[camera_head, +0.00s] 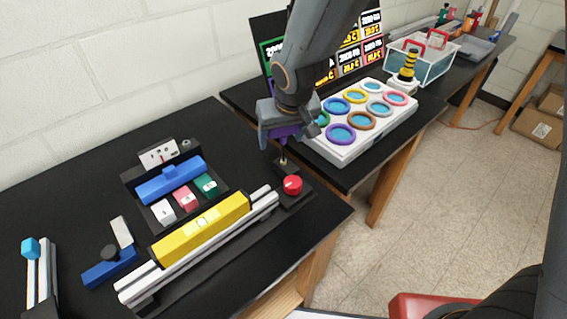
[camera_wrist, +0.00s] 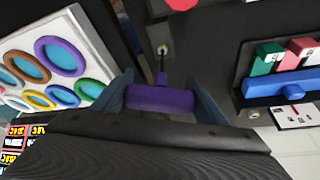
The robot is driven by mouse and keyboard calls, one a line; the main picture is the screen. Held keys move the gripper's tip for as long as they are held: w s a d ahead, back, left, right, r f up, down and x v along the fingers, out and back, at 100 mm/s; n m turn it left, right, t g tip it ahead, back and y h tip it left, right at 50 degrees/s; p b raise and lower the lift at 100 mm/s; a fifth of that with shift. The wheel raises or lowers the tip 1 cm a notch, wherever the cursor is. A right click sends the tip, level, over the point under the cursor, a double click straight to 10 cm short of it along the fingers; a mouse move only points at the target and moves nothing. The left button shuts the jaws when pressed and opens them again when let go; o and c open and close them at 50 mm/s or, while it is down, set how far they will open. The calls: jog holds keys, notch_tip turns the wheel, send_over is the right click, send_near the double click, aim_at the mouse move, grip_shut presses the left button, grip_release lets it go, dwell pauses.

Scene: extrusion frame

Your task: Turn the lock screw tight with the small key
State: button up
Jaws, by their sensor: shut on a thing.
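My gripper (camera_head: 287,135) is shut on the small key, whose purple T-handle (camera_wrist: 160,99) lies crosswise between the two fingers in the wrist view. The key's thin dark shaft (camera_head: 282,155) points down toward the lock screw (camera_wrist: 163,49), a small light metal round on the dark end block. The tip meets or nearly meets the screw; I cannot tell whether it is seated. The end block (camera_head: 303,200) also carries a red knob (camera_head: 292,185), beside the screw. The gripper hides most of the handle in the head view.
A yellow bar (camera_head: 201,228) lies on light extrusion rails left of the knob. A blue block (camera_head: 171,180) and white, red and green pieces sit behind it. A white tray with coloured rings (camera_head: 365,150) stands close to my gripper's right. The black tabletop (camera_head: 75,190) is clear at back left.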

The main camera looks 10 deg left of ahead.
jog(key=shift+d+f+m+b, duration=0.15)
jog(key=shift+m+b, duration=0.25)
jog(key=shift+b, duration=1.2)
jog(key=shift+m+h+b, duration=0.4)
jog(key=shift+m+b, duration=0.4)
jog(key=shift+b, duration=1.2)
jog(key=shift+r+p, duration=1.3)
jog(key=shift+r, duration=0.3)
